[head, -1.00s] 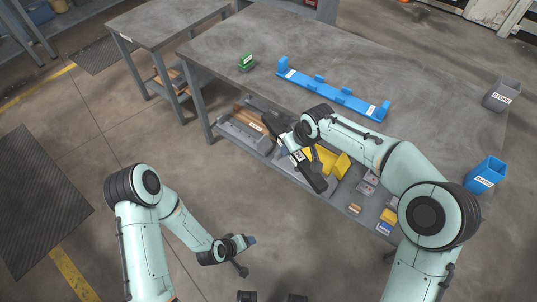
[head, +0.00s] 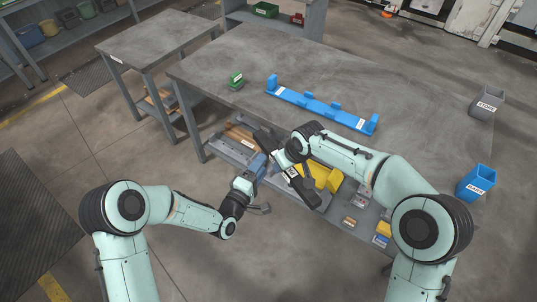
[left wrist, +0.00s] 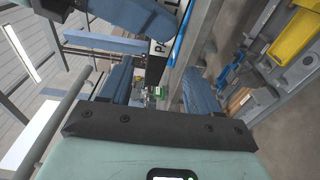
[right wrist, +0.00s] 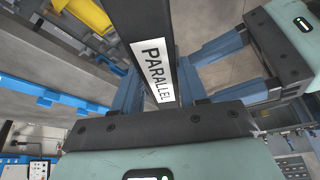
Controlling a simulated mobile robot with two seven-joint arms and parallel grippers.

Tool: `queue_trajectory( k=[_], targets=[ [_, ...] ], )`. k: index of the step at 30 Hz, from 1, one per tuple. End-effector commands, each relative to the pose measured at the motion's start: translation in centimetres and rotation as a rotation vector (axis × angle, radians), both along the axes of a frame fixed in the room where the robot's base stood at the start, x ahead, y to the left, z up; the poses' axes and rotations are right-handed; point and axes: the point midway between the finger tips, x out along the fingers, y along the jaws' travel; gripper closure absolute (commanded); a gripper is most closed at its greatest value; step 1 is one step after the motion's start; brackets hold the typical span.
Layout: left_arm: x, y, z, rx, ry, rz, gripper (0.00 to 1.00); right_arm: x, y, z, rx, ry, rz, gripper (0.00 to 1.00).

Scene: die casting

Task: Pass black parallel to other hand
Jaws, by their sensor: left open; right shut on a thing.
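The black parallel (head: 301,187) is a long black bar with a white label, held tilted in front of the table. My right gripper (head: 279,157) is shut on it near the middle. In the right wrist view the bar (right wrist: 138,20) stands between the blue fingers, its PARALLEL label readable. My left gripper (head: 262,160) is open, its blue fingers pointing at the bar from the left. In the right wrist view the left fingers (right wrist: 200,75) end just beside the bar; I cannot tell whether they touch. The left wrist view shows the labelled bar (left wrist: 160,50) just beyond the left fingertips.
The grey table (head: 220,60) carries a blue rack (head: 320,107), a small green block (head: 236,80), a blue bin (head: 475,183) and a grey bin (head: 487,103). The left floor is open.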

Motion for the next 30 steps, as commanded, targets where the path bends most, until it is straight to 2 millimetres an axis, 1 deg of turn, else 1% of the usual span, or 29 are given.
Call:
queue_trajectory(
  k=[1, 9, 15, 21, 28, 29, 30],
  targets=[
    [0.8, -0.5, 0.0, 0.0, -0.002, -0.001, 0.38, 0.0, 0.0, 0.1, 0.001, -0.002, 0.0, 1.0],
    [5.5, -2.7, -0.1, 0.001, 0.0, 0.0, 0.38, 0.0, 0.0, 0.1, 0.002, -0.002, 0.0, 1.0],
    [7.9, -3.8, -0.1, 0.003, 0.001, 0.0, 0.38, 0.0, 0.0, 0.1, 0.002, -0.002, 0.0, 1.0],
    [8.8, -4.3, -0.1, 0.003, 0.003, 0.001, 0.38, 0.0, 0.0, 0.1, 0.001, -0.002, 0.0, 1.0],
    [8.9, -4.3, -0.1, 0.003, 0.003, 0.001, 0.38, 0.0, 0.1, 0.1, 0.002, -0.001, 0.001, 1.0],
    [8.9, -4.3, -0.1, 0.003, 0.003, 0.001, 0.42, 0.0, 0.1, 0.1, 0.002, -0.001, 0.001, 1.0],
    [8.9, -4.3, -0.1, 0.003, 0.003, 0.001, 0.55, 0.0, 0.1, 0.1, 0.002, -0.001, 0.001, 1.0]
  ],
)
